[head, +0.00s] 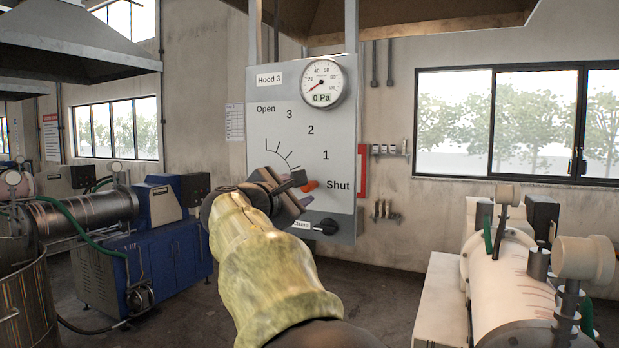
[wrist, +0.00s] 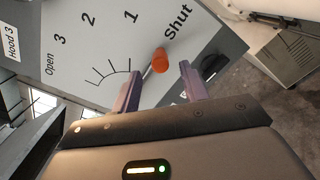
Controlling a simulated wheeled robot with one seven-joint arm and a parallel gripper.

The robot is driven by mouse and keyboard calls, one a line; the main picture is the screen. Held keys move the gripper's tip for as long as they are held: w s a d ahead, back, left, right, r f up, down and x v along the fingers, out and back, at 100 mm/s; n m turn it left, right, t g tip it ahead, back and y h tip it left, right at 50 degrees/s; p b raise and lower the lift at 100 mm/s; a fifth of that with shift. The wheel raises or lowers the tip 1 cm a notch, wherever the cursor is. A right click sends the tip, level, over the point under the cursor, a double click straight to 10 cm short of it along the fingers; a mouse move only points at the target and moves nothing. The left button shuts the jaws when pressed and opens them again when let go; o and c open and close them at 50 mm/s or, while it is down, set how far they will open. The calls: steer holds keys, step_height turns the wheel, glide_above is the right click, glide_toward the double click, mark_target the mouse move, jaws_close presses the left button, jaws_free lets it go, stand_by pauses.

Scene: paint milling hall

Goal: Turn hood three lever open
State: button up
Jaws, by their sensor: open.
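The Hood 3 panel (head: 270,135) is a grey board marked Open, 3, 2, 1 and Shut along an arc. Its lever has an orange knob (head: 309,185), which lies beside the word Shut. My gripper (head: 301,190) is in front of the panel and hides most of the lever and its pivot. In the wrist view my open gripper (wrist: 160,72) has its two purple fingers on either side of the orange knob (wrist: 160,60), with a gap at each side. I cannot tell how deep the knob sits between the fingertips.
A round gauge (head: 322,82) at the panel's top reads 0 Pa. A black clamp knob (head: 326,226) sits low on the panel, below the lever. A blue milling machine (head: 160,260) stands at left and a white one (head: 510,275) at right. The hood hangs above.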

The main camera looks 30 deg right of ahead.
mark_target(305, 189)
steer(key=p+x, duration=0.2)
steer(key=x, duration=0.4)
steer(key=shift+w+d+p, duration=0.2)
steer(key=shift+p, duration=0.15)
steer(key=shift+c, duration=0.4)
steer(key=shift+f, duration=0.15)
jaws_close()
